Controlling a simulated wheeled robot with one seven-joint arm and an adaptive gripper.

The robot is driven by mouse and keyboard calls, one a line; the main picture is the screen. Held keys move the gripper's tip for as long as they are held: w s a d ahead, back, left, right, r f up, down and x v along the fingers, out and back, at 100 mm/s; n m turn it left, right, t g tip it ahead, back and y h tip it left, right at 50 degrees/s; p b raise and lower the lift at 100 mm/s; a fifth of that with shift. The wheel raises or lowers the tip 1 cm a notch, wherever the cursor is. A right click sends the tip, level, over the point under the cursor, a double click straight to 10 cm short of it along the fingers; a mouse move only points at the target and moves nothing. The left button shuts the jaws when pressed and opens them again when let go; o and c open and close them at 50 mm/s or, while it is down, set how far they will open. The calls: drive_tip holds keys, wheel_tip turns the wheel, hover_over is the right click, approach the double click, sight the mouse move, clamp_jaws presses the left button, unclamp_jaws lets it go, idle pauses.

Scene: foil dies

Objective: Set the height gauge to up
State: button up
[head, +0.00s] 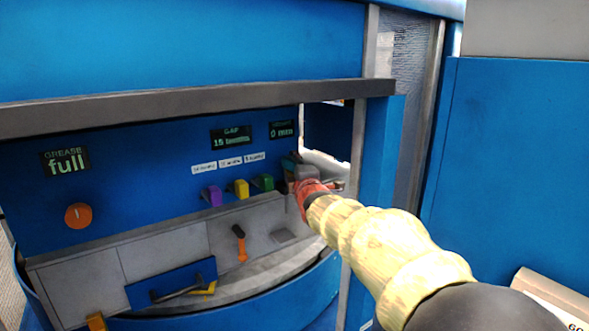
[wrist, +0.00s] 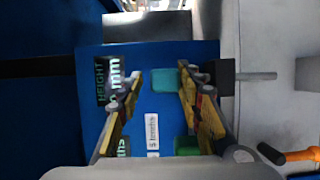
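The height display (head: 281,130) on the blue panel reads 0 mm. It also shows, turned sideways, in the wrist view (wrist: 115,82). A teal block (wrist: 165,81), the control closest to that display, sits between my fingertips in the wrist view. In the head view the teal block is mostly hidden by my gripper (head: 298,170). My gripper in the wrist view (wrist: 161,76) is open, with one finger on each side of the teal block. A gap shows on the display side; on the other side I cannot tell whether the finger touches.
Purple (head: 212,195), yellow (head: 238,188) and green (head: 263,182) blocks stand in a row left of my gripper. An orange-tipped lever (head: 241,244) is below them. A dark beam (head: 190,103) crosses above, and a blue post (head: 380,160) stands to the right.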

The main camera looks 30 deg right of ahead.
drive_tip(key=shift+o, duration=1)
drive_tip(key=shift+f, duration=0.1)
drive_tip(key=shift+s, duration=0.15)
drive_tip(key=v, duration=1.1)
drive_tip(key=shift+s+a, duration=0.15)
drive_tip(key=shift+s, duration=0.25)
drive_tip(key=s+a+f+m+g+y, duration=0.1)
drive_tip(key=s+f+m+g, duration=0.1)
drive_tip(key=s+f+m, duration=0.3)
drive_tip(key=s+a+f+m+g+b, duration=0.1)
drive_tip(key=f+m+g, duration=0.15)
drive_tip(key=f, duration=0.45)
drive_tip(key=s+a+f+m+g+y, duration=0.1)
drive_tip(key=s+f+m+g, duration=0.2)
drive_tip(key=f, duration=0.3)
drive_tip(key=s+a+f+m+g+y+b, duration=0.1)
drive_tip(key=s+a+f+g+y+b, duration=0.1)
drive_tip(key=s+a+f+b, duration=0.2)
drive_tip(key=s+a+f+m+g+y+b, duration=0.2)
drive_tip(key=s+a+f+b, duration=0.3)
drive_tip(key=s+a+f, duration=0.6)
drive_tip(key=s+a, duration=0.3)
drive_tip(key=s, duration=0.2)
drive_tip(key=shift+a, duration=0.15)
